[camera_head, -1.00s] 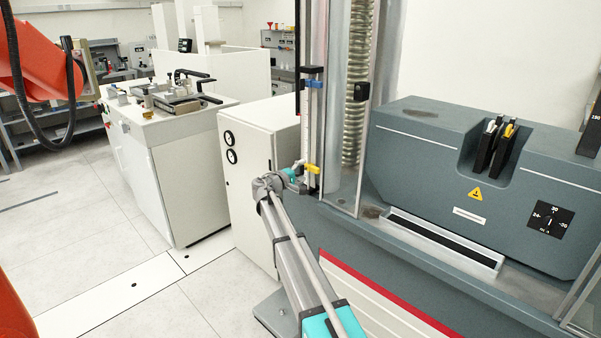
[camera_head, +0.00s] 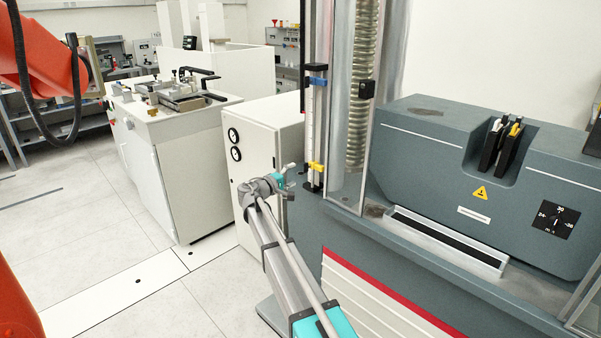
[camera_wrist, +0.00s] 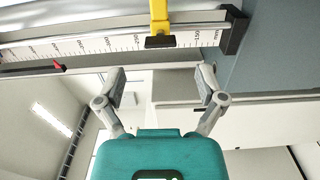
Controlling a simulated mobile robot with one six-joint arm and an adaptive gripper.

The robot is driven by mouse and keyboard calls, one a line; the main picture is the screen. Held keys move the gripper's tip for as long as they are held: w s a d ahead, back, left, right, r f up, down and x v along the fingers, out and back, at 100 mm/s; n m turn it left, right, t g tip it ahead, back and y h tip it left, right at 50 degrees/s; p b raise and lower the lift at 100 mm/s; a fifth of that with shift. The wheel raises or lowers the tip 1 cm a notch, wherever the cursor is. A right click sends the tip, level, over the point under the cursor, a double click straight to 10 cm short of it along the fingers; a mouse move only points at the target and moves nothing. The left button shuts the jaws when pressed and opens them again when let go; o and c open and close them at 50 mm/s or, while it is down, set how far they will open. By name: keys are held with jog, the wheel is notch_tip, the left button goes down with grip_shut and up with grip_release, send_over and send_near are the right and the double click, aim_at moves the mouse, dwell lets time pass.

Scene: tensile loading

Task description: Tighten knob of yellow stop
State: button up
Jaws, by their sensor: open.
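The yellow stop (camera_head: 316,167) sits low on the upright scale rail of the testing machine. In the wrist view, the yellow stop (camera_wrist: 160,14) crosses the scale at the top, with a black knob-like piece (camera_wrist: 159,41) at its near end. My gripper (camera_head: 290,180) is just left of the stop, apart from it. In the wrist view, the fingers of my gripper (camera_wrist: 160,84) are spread and empty, with a gap between them and the black piece. A blue stop (camera_head: 317,81) with a black block sits higher on the rail.
The machine's clear guard (camera_head: 349,150) stands right of the rail. A white cabinet (camera_head: 265,140) with two gauges is close behind my gripper. A white bench (camera_head: 180,165) with fixtures stands further left. Open floor (camera_head: 95,225) lies at the left.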

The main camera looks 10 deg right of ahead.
jog(key=shift+v, duration=2.5)
jog(key=s+d+f+m+g+y, duration=0.2)
jog(key=s+d+f+g+y, duration=0.15)
jog(key=s+f, duration=0.45)
jog(key=s+d+f+m+g+y, duration=0.2)
jog(key=s+d+f+g+y, duration=0.15)
jog(key=s, duration=0.75)
jog(key=s+d+f+m+g+y, duration=0.25)
jog(key=s+d+f, duration=0.25)
jog(key=s, duration=0.5)
jog(key=s+a+f+g+y, duration=0.1)
jog(key=s+a+y, duration=0.3)
jog(key=s, duration=0.5)
notch_tip(320, 180, up, 14)
jog(key=y+p, duration=0.1)
jog(key=p, duration=1.4)
jog(key=shift+d, duration=0.45)
jog(key=shift+s+m, duration=0.15)
jog(key=shift+m, duration=0.1)
